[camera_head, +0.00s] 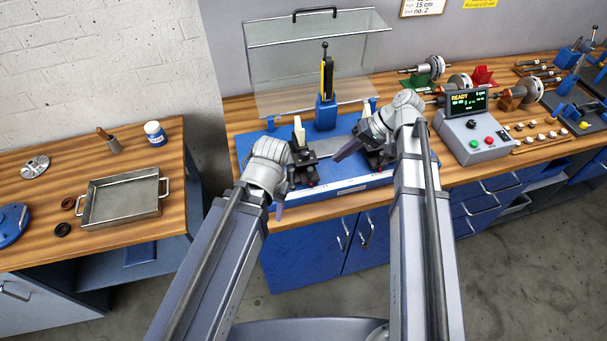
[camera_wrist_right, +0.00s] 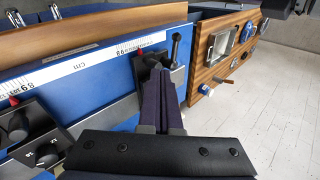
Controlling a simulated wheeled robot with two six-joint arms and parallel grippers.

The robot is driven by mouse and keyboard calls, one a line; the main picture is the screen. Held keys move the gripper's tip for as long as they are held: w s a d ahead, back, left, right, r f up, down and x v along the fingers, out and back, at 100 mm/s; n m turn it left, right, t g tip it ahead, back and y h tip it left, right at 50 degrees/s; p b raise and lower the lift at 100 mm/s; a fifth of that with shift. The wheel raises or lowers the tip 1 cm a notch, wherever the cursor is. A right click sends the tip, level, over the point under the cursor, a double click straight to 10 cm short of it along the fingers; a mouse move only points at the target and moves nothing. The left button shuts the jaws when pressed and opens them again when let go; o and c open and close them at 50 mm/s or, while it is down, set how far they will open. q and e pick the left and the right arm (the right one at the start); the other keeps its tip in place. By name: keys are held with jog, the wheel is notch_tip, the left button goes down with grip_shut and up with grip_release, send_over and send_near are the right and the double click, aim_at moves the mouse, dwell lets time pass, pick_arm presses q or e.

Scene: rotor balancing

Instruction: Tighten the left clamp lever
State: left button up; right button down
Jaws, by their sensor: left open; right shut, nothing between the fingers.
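The blue balancing stand (camera_head: 345,186) carries two black clamp blocks, a left one (camera_head: 306,170) and a right one (camera_head: 379,158). In the right wrist view, a black lever with a ball end (camera_wrist_right: 177,42) stands at the farther clamp block (camera_wrist_right: 143,66), apparently the left clamp lever. My right gripper (camera_head: 338,157) is shut and empty, its fingers pointing left over the stand. In the right wrist view its fingertips (camera_wrist_right: 167,78) overlap the lever's base; I cannot tell whether they touch. My left gripper (camera_head: 284,198) is open beside the stand's left front, partly hidden by its wrist.
A clear raised cover (camera_head: 312,66) and a blue post (camera_head: 326,112) stand behind. The control box (camera_head: 465,135) reading READY is to the right. A metal tray (camera_head: 122,211) lies on the left table, across a gap.

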aim_at(292, 181)
jog(key=shift+f, duration=0.1)
jog(key=b+x, duration=0.8)
jog(key=x, duration=0.2)
jog(key=shift+a+f, duration=0.15)
jog(key=shift+f, duration=0.2)
jog(key=shift+a+r, duration=0.1)
jog(key=shift+a, duration=1.75)
